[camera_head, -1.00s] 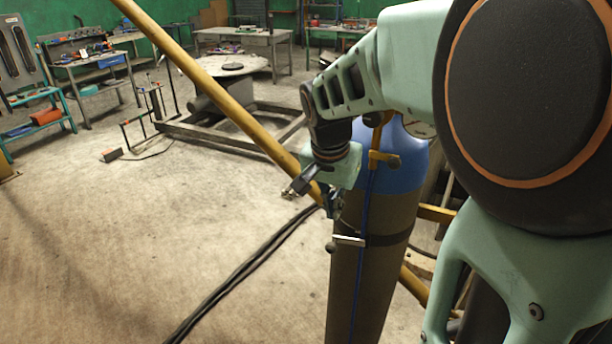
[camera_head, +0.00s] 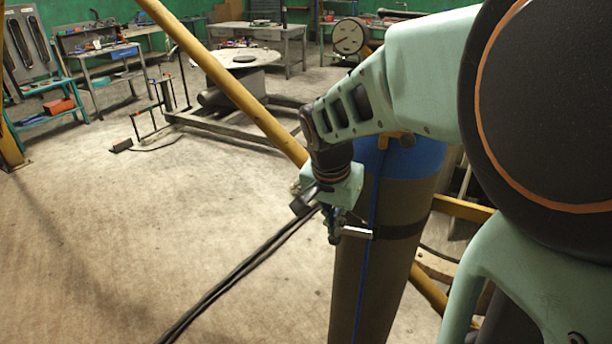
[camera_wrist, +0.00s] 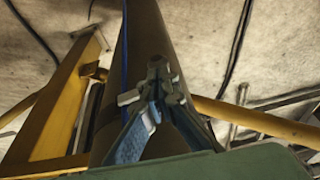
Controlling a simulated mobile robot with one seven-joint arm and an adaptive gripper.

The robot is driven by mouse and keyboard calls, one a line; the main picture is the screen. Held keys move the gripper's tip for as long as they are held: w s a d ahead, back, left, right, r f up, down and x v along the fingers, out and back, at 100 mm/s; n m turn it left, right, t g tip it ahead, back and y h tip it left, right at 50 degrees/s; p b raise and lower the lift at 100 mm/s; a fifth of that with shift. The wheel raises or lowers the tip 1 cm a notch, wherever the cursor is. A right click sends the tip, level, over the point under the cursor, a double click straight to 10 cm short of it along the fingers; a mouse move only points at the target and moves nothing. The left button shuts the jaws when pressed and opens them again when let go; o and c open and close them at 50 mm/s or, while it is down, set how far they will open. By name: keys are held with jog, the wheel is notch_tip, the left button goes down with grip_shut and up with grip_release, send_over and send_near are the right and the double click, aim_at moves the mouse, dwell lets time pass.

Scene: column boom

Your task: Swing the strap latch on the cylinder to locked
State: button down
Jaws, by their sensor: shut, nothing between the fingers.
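The tall cylinder (camera_head: 373,290) stands upright, dark grey-brown with a blue top (camera_head: 425,158). A black strap (camera_head: 403,230) goes around it. The strap latch (camera_head: 356,232) is a short pale metal bar on the cylinder's near left side, lying roughly level. In the wrist view, the latch (camera_wrist: 128,97) shows just left of my fingertips. My gripper (camera_head: 334,236) is shut and points down beside the left end of the latch. Its fingertips (camera_wrist: 159,78) meet in front of the cylinder in the wrist view. I cannot tell whether they touch the latch.
A blue hose or cable (camera_head: 363,270) runs down the cylinder's front. A yellow slanted pole (camera_head: 225,75) passes behind my wrist. Dark cables (camera_head: 240,275) lie on the floor to the left. Open floor (camera_head: 120,230) fills the left; workbenches (camera_head: 265,38) stand far back.

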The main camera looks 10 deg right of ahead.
dwell(0.3)
jog(key=shift+w+a+f+g+h, duration=0.1)
jog(key=shift+a+f+g+h, duration=0.05)
jog(key=shift+f+g+h, duration=0.2)
